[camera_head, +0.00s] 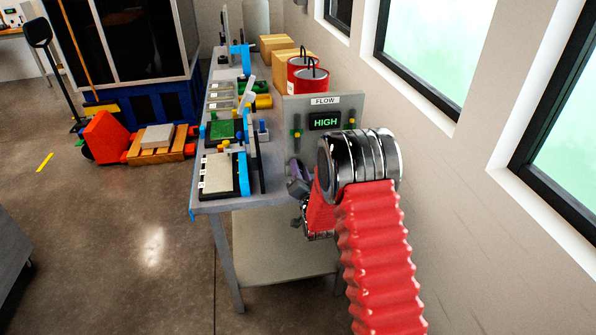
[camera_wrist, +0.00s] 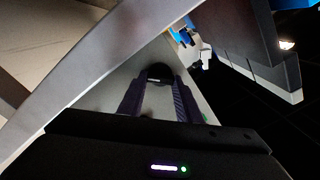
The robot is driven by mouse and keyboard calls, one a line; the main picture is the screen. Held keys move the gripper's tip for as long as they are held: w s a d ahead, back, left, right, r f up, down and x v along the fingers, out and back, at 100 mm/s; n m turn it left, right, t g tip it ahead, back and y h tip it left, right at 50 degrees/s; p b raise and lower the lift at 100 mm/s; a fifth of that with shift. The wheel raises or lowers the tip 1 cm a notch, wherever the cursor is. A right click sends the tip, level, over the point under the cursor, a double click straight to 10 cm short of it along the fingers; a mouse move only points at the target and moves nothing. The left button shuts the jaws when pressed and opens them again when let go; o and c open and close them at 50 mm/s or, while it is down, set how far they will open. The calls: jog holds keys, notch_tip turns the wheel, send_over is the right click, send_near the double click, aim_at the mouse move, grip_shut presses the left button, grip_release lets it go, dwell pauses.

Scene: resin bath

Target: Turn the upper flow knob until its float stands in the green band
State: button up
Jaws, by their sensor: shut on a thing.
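The grey flow panel (camera_head: 356,101) stands at the near right end of the bench, labelled FLOW. A small green and yellow fitting (camera_head: 297,134) shows at the panel's left, but I cannot make out a float or a green band. My gripper (camera_wrist: 159,82) is shut on a dark round knob (camera_wrist: 159,71), which shows between its two fingertips in the wrist view.
The grey bench (camera_head: 215,208) carries trays and fixtures, including a near tray (camera_head: 218,172) and a green board (camera_head: 221,130). Red cans (camera_head: 311,80) and cardboard boxes (camera_head: 276,43) stand behind the panel. A windowed wall is at right. A pallet truck (camera_head: 105,137) stands at left, with open floor before it.

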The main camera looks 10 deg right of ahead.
jog(key=shift+m, duration=0.7)
jog(key=shift+d, duration=0.1)
jog(key=o, duration=1)
jog(key=shift+o, duration=0.2)
jog(key=s, duration=1.3)
jog(key=shift+s, duration=0.35)
jog(key=shift+f, duration=0.15)
